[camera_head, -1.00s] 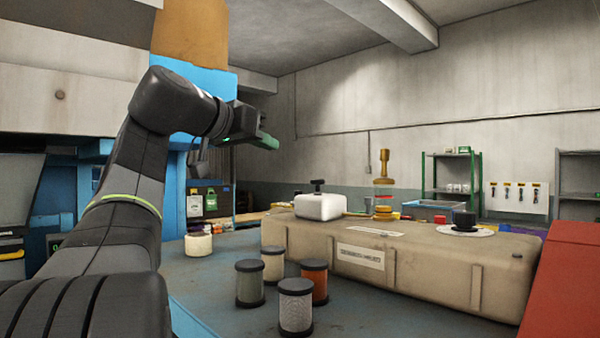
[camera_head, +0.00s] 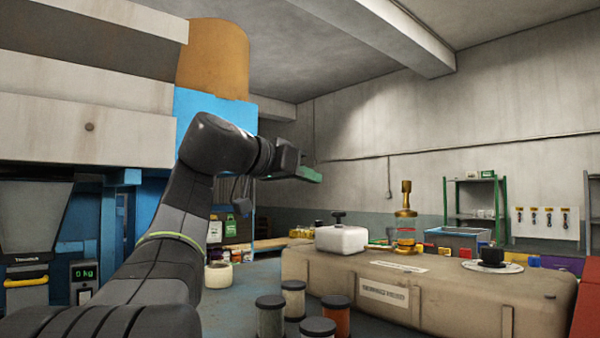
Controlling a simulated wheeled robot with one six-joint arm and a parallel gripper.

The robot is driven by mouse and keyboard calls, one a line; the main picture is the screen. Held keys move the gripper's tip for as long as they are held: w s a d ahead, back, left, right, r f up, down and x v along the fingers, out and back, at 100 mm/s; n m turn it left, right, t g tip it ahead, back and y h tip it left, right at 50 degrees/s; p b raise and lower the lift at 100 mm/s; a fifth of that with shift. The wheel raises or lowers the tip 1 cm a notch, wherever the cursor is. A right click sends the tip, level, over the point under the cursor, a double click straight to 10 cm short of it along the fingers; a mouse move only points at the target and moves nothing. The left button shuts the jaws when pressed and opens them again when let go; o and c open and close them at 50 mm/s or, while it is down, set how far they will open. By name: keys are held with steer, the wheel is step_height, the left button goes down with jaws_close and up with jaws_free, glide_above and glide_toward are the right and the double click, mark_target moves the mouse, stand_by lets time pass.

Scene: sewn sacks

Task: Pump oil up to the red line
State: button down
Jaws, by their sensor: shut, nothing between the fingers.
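A brass fitting with a clear section and reddish bands (camera_head: 405,238) stands upright behind or on the long tan case. Whether it carries the red line is too small to tell. A white block-shaped container with a black knob on top (camera_head: 341,239) sits on the tan case to its left. My gripper (camera_head: 312,175), with green fingertips, is shut and empty. It is raised at the upper middle, above and left of the white container in the picture, apart from everything. No oil level can be made out.
The long tan case (camera_head: 450,312) fills the lower right. A round black knob on a pale disc (camera_head: 491,258) is at its right end. Several lidded cylinders (camera_head: 293,300) stand in front. A red surface (camera_head: 588,318) is at the right edge, and blue machinery stands at left.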

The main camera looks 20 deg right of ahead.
steer(key=p, duration=0.1)
glide_above(333, 213)
steer(key=a, duration=0.1)
steer(key=shift+s+a+f, duration=0.2)
steer(key=shift+s+f, duration=0.05)
steer(key=shift+f, duration=0.2)
steer(key=shift+w+d+f, duration=0.1)
steer(key=shift+d+f, duration=0.05)
steer(key=shift+f, duration=0.45)
steer(key=shift+w+d+f, duration=0.1)
steer(key=shift+f, duration=0.45)
steer(key=shift+s+a+f, duration=0.15)
steer(key=shift+s+f, duration=0.1)
steer(key=shift+f, duration=0.4)
steer(key=shift+w+f, duration=0.1)
steer(key=shift+f, duration=0.3)
steer(key=shift+f, duration=0.1)
steer(key=shift+f+b, duration=0.9)
steer(key=shift+b, duration=0.35)
steer(key=shift+r, duration=0.1)
